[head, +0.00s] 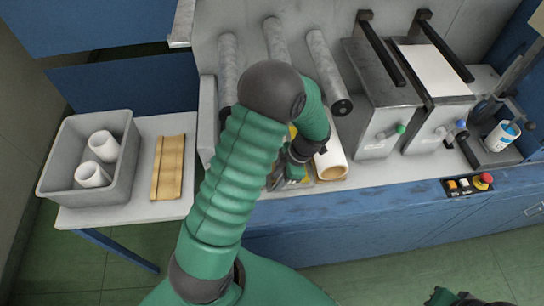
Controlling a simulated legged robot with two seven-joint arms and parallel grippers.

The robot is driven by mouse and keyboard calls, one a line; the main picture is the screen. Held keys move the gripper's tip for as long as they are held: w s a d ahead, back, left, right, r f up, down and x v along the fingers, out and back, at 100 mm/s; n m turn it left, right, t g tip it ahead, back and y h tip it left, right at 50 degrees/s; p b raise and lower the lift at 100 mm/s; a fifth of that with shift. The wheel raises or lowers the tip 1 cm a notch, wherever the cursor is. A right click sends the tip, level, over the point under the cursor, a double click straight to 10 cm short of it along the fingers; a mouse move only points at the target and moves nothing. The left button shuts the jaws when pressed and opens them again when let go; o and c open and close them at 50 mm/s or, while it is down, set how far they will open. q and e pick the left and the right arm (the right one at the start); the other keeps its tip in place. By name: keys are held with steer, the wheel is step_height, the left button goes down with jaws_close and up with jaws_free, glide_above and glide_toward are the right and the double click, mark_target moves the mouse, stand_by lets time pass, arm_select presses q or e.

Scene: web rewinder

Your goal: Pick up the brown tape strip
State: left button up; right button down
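A tan-brown flat piece with lengthwise bands (168,168) lies on the pale side table, left of my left arm. It is the only strip-like brown thing in clear view, but I cannot tell for sure that it is the brown tape strip. My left gripper (292,172) is over the front of the machine bed, beside a white roll with a brown core (330,160). The forearm and wrist hide much of it, so its fingers and anything between them are unclear. Only a dark part of my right gripper (462,298) shows at the bottom edge.
A grey bin (122,125) with white rolls stands on the side table (120,217). Grey rollers (328,70) lie behind my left arm. Metal units (375,110), a labelled white cup (502,136) and a button panel (468,185) with a red button are at right.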

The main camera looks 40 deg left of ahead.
arm_select(q)
steer(key=shift+a, duration=0.1)
steer(key=shift+c, duration=2.5)
steer(key=shift+d+r, duration=0.15)
steer(key=shift+d, duration=0.3)
jaws_close()
